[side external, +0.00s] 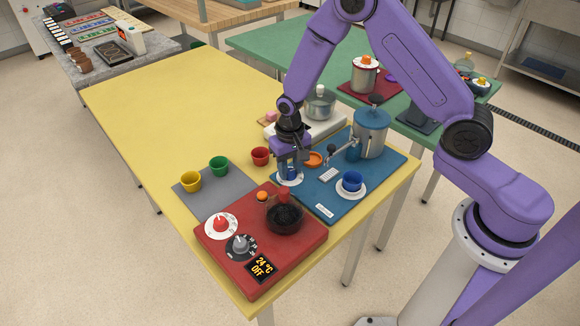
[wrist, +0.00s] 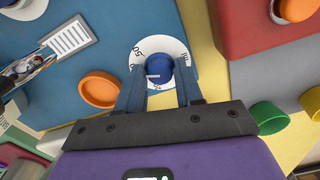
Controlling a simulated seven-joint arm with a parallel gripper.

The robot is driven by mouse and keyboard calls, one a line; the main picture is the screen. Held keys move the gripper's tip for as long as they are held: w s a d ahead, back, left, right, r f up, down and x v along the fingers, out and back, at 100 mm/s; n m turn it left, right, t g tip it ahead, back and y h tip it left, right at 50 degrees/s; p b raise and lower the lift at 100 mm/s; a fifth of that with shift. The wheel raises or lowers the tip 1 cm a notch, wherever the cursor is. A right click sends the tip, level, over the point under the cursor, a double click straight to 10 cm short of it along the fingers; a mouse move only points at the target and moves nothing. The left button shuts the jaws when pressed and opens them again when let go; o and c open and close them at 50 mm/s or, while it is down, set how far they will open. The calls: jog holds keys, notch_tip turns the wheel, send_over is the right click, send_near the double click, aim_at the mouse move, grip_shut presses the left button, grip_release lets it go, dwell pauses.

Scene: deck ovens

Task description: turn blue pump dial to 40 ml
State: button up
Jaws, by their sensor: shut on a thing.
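The blue pump dial (wrist: 159,68) is a round blue knob on a white scale disc (wrist: 177,48) with black marks. A short white line on the knob points left in the wrist view; 50 shows at the disc's left edge, and I cannot tell the exact reading. My gripper (wrist: 160,82) is shut on the knob, one finger on either side. In the side external view, my gripper (side external: 290,172) reaches down over the disc and partly hides the knob. The blue pump (side external: 371,132) stands on the blue board (side external: 378,171) to the right.
A red cup (side external: 260,155) stands left. The red heater base (side external: 290,247) with a dark bowl is in front. Open yellow table lies behind left.

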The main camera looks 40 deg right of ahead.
aim_at(290, 171)
jog(key=o, duration=1)
jog(key=shift+o, duration=0.2)
notch_tip(290, 171, up, 17)
jog(key=shift+r, duration=0.2)
jog(key=s+d+r+n, duration=0.1)
jog(key=s+n, duration=0.6)
jog(key=s, duration=0.8)
jog(key=s+d+r+n, duration=0.2)
jog(key=s+n, duration=0.6)
jog(key=s, duration=0.7)
jog(key=shift+s+d+r, duration=0.15)
jog(key=shift+s+d, duration=0.05)
jog(key=shift+s, duration=0.05)
